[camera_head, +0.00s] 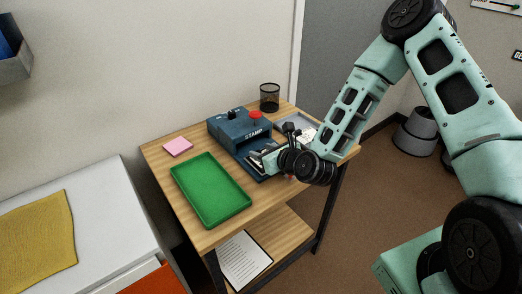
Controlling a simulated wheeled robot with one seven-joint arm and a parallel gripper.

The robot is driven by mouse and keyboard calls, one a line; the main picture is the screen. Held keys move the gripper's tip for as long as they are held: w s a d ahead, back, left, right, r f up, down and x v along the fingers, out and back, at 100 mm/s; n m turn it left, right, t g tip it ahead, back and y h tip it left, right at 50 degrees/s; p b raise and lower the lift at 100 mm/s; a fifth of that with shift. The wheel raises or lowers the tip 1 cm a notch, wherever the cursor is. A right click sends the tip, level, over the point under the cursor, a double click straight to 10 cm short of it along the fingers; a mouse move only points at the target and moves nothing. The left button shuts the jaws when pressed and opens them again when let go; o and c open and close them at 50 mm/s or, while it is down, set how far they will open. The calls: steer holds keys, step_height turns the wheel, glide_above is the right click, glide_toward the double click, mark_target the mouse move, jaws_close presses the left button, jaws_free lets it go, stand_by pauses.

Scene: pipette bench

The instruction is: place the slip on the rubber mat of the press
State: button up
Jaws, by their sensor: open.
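The blue press (239,133), marked STAMP, stands at the back of the wooden table, with a red button on its top. My gripper (259,161) is at the press's front opening and is open. Its fingers reach over the front part of the press base. The rubber mat cannot be made out; the press body and my gripper cover that area. I cannot clearly make out the slip at the gripper. A white paper (305,134) shows in the grey tray (285,124) right of the press, partly hidden by my arm; whether it is the slip I cannot tell.
A green tray (213,222) lies empty at the table's front left. A pink pad (177,147) lies behind it. A black mesh cup (269,96) stands at the back edge. A written sheet (243,260) lies on the lower shelf. A white cabinet (115,215) stands at left.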

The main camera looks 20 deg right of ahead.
steer(key=p+v, duration=0.7)
steer(key=v, duration=0.4)
steer(key=shift+r+p, duration=0.25)
steer(key=shift+p, duration=0.1)
steer(key=s+a+r+n+g, duration=0.3)
steer(key=a+n+g, duration=0.15)
steer(key=n, duration=0.65)
steer(key=s+a+r+n+g, duration=0.25)
steer(key=a+n+g, duration=0.2)
steer(key=n, duration=0.65)
steer(key=s+r+n+g+h, duration=0.3)
steer(key=s+r+n, duration=1.1)
steer(key=s+n, duration=0.3)
steer(key=shift+s+a+n+g+h, duration=0.3)
steer(key=shift+a+n+g, duration=0.15)
steer(key=shift+n, duration=0.15)
steer(key=shift+o, duration=0.5)
steer(key=shift+r, duration=0.15)
